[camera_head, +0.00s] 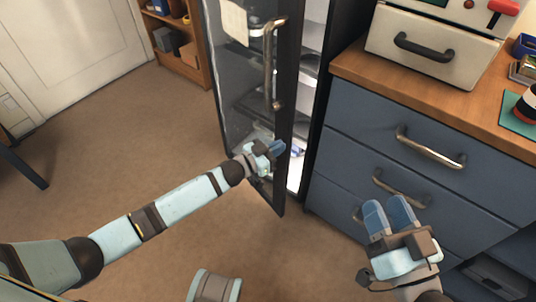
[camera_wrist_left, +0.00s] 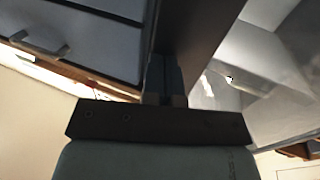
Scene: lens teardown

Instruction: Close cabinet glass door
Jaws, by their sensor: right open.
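The cabinet glass door (camera_head: 232,95) stands ajar in the head view, with a dark frame and a long metal handle (camera_head: 269,65). A lit gap shows between its free edge and the cabinet body (camera_head: 318,95). My left gripper (camera_head: 277,148) is at the lower part of the door's frame, below the handle. Its fingers look closed together, with nothing seen between them. In the left wrist view the fingers (camera_wrist_left: 166,78) lie against or very near the dark door frame (camera_wrist_left: 200,30); contact is unclear. My right gripper (camera_head: 388,213) is open and empty before the blue drawers.
The blue drawer unit (camera_head: 370,140) with metal handles stands right of the cabinet. Its wooden top (camera_head: 420,90) carries a beige box with a dark handle (camera_head: 435,45). A wooden shelf (camera_head: 180,45) stands behind left. The brown floor (camera_head: 120,140) left of the door is clear.

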